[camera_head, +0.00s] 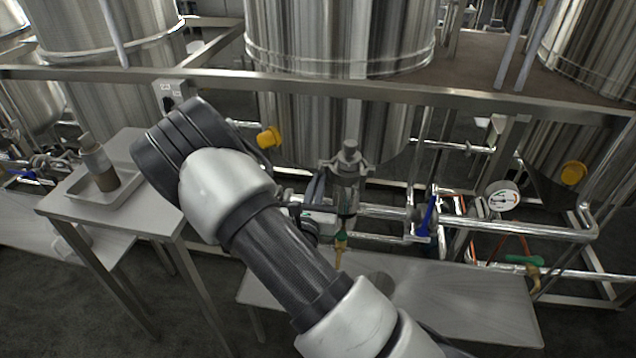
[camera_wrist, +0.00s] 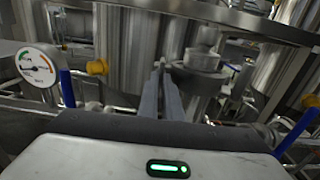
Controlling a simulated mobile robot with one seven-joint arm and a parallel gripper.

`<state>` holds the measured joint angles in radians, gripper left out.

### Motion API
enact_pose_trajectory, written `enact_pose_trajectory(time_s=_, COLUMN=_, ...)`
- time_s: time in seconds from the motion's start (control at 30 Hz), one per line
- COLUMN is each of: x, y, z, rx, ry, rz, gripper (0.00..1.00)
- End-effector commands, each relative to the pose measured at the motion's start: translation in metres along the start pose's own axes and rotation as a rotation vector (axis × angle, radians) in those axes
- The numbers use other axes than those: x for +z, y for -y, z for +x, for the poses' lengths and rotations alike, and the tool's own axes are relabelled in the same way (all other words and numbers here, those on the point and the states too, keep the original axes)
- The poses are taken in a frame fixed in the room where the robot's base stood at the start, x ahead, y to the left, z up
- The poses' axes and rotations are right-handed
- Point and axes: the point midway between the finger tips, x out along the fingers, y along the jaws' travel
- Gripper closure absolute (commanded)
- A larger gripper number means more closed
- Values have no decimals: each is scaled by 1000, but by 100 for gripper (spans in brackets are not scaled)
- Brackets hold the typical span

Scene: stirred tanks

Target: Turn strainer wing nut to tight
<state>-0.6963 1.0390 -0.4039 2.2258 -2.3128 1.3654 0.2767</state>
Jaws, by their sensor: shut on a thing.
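The strainer (camera_head: 346,185) is an upright metal body with a round lid and a knob on top, set in the pipework in front of the middle tank. In the wrist view the strainer (camera_wrist: 203,65) stands just right of my fingers. My gripper (camera_wrist: 161,70) is shut, its two grey fingers close together at the left side of the strainer's lid, on the wing nut there. The wing nut itself is mostly hidden between the fingertips. In the head view my gripper (camera_head: 318,183) reaches the strainer's left side, partly covered by my arm.
A pressure gauge (camera_head: 503,196) and a blue valve handle (camera_head: 427,215) sit on the pipes at right. A low metal bench (camera_head: 450,300) lies below the strainer. A side table (camera_head: 160,215) at left carries a tray (camera_head: 78,187) with a bottle (camera_head: 97,160).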

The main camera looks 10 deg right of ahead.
Motion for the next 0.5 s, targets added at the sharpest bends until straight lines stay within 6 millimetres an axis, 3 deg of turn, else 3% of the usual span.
enact_pose_trajectory(time_s=0.33, x=1, y=0, z=0, rx=0, ry=2, rz=3, gripper=100)
enact_pose_trajectory(time_s=0.4, x=1, y=0, z=0, rx=0, ry=1, rz=3, gripper=87)
enact_pose_trajectory(time_s=0.5, x=0, y=0, z=0, rx=0, ry=1, rz=2, gripper=87)
